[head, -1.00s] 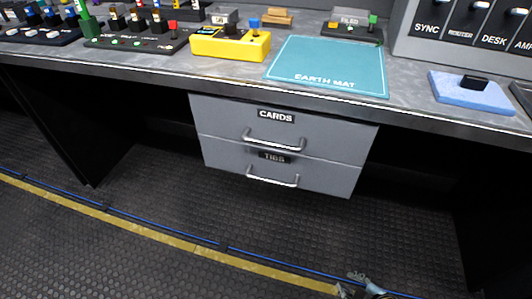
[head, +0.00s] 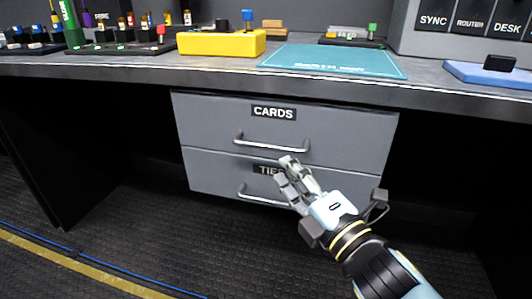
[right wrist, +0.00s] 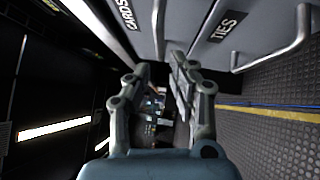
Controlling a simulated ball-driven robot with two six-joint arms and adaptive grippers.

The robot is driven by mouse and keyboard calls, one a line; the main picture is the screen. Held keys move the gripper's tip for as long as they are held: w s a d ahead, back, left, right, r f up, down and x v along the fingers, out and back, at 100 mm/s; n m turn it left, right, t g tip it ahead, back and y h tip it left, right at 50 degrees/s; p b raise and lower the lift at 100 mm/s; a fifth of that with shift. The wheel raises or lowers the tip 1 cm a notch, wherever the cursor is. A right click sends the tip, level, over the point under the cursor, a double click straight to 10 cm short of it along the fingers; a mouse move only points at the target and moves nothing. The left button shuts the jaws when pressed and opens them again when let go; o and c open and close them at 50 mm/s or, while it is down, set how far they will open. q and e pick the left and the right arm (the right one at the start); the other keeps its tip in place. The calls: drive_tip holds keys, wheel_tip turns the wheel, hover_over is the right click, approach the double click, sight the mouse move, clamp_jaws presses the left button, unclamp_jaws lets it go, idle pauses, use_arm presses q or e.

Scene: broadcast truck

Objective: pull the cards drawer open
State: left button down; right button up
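The cards drawer (head: 205,125) is the upper grey drawer under the bench, with a CARDS label and a silver bar handle (head: 270,149). Its front looks flush, so it is shut. My right gripper (head: 283,172) is in front of the drawers, a little below the right end of that handle, over the TIES label. In the right wrist view its fingers (right wrist: 160,72) are apart with nothing between them. The cards handle (right wrist: 158,25) shows there just beyond the fingertips, apart from them as far as I can tell. My left gripper is out of view.
The ties drawer (head: 210,172) sits directly below, also shut; its handle (head: 262,197) is partly behind my right gripper. The bench (head: 130,70) overhangs above, carrying a yellow box (head: 215,43) and a teal mat (head: 330,60). Open floor (head: 140,245) lies in front.

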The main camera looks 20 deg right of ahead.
sight(268, 149)
drive_tip(key=x, duration=0.8)
drive_tip(key=shift+w+a, duration=0.1)
drive_tip(key=shift+w, duration=0.2)
clamp_jaws()
